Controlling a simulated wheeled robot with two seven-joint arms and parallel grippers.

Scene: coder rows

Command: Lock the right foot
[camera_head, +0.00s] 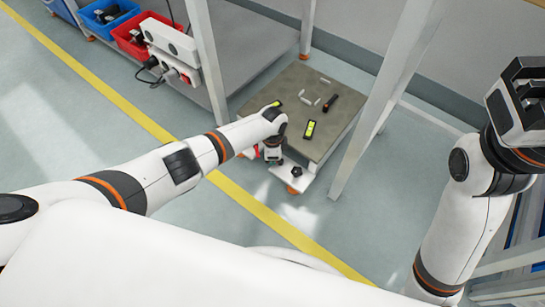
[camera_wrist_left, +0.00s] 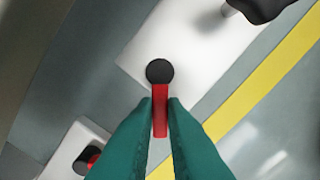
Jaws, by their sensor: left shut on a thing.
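In the left wrist view, the teal fingers of my left gripper (camera_wrist_left: 161,106) are shut on a red lever (camera_wrist_left: 161,122) with a round black end (camera_wrist_left: 160,71). The lever lies over a white plate (camera_wrist_left: 190,45). In the head view, my left gripper (camera_head: 273,152) is low at the near edge of a platform with a grey-brown top (camera_head: 285,135). A white corner plate (camera_head: 310,177) with a black star knob (camera_head: 296,171) and an orange foot (camera_head: 293,190) is just right of it. My right gripper (camera_head: 520,98) is raised at the right, away from the platform; its jaw gap is unclear.
A black torch-like thing (camera_head: 330,102), yellow-faced device (camera_head: 310,129) and small pale pieces lie on the platform. White posts (camera_head: 385,95) stand beside it. Red (camera_head: 135,35) and blue bins (camera_head: 108,14) sit on a shelf at upper left. The floor along the yellow line (camera_head: 250,205) is clear.

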